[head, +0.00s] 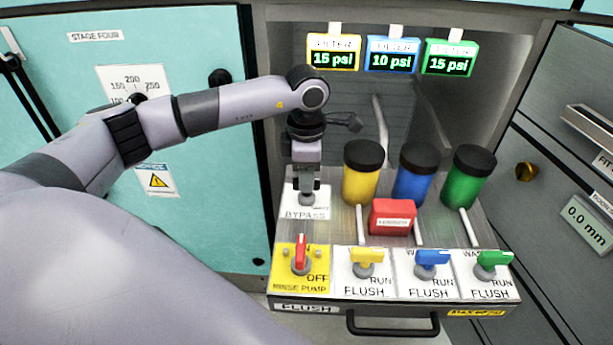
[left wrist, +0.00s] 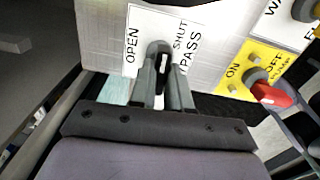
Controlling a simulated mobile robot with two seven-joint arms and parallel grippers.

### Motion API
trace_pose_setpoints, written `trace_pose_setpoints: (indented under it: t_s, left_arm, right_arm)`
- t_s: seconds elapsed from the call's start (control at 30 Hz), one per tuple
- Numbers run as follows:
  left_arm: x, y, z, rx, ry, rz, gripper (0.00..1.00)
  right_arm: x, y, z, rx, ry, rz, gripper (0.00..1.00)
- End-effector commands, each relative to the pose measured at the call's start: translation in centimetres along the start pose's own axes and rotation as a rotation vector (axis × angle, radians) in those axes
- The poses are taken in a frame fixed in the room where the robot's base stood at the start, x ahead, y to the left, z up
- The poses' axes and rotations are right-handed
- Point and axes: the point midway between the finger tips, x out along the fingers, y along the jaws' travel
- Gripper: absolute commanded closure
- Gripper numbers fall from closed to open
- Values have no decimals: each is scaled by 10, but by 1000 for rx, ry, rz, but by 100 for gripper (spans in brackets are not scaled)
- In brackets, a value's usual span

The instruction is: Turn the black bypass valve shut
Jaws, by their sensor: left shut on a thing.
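The black bypass valve (left wrist: 163,58) stands on a white plate marked BYPASS (head: 305,213). In the left wrist view the plate's OPEN word is left of the valve and SHUT is right of it. My left gripper (left wrist: 163,80) is shut on the valve's handle, one finger on each side. The handle's white stripe runs roughly in line with the fingers, between the two words; I cannot tell its exact setting. In the head view my left gripper (head: 307,188) comes down over the valve and hides most of it. My right gripper is not in view.
In front of the plate is the red rinse pump switch (head: 301,253). Yellow (head: 365,262), blue (head: 432,258) and green (head: 492,260) flush valves stand in a row to its right. Yellow, blue and green canisters (head: 470,180) and a red box (head: 393,217) stand behind.

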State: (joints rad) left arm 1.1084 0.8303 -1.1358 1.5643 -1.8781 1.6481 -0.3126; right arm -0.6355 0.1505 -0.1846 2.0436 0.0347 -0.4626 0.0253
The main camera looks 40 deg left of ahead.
Motion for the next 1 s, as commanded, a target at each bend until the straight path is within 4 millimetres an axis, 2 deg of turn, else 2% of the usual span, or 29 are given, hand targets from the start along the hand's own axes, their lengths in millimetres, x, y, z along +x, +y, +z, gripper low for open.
trace_pose_setpoints:
  t_s: [0.3, 0.7, 0.73, 0.8, 1.0]
  left_arm:
    - [-1, 0, 0, 66, -3, 2, 100]
    - [-1, 0, 0, 72, -3, 2, 100]
    - [-1, 0, 0, 72, -3, 2, 73]
    - [-1, 0, 0, 72, -3, 2, 57]
    - [-1, 0, 0, 70, -2, 1, 57]
  right_arm:
    - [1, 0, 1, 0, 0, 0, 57]
    - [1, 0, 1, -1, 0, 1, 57]
    - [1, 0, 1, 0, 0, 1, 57]
    - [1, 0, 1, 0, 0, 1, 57]
    - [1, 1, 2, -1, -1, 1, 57]
